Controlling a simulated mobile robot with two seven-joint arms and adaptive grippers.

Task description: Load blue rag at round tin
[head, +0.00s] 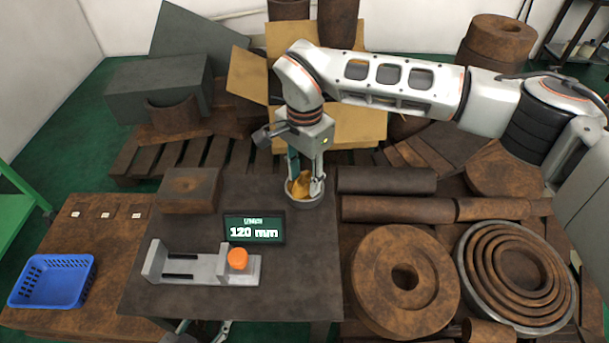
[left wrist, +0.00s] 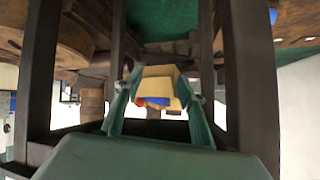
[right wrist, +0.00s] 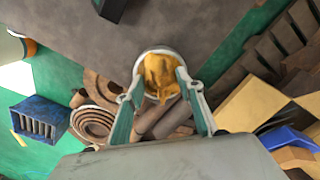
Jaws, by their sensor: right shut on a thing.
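The round tin (head: 306,203) is a grey metal cup at the back right of the dark table. A mustard-yellow rag (head: 299,186) is in its mouth; it also shows in the right wrist view (right wrist: 160,73). My right gripper (head: 305,185) reaches down from above, its fingers at the tin's mouth, shut on the yellow rag. A blue cloth-like thing (right wrist: 288,138), perhaps the blue rag, lies at the cardboard box in the right wrist view. My left gripper (left wrist: 160,88) is open and empty, low at the table's front edge.
A grey gauge with an orange knob (head: 237,259), a 120 mm display (head: 254,229) and a rusty block (head: 190,190) share the table. A blue basket (head: 53,281) stands left. The open cardboard box (head: 350,118) is behind. Rusty rings and bars crowd the right.

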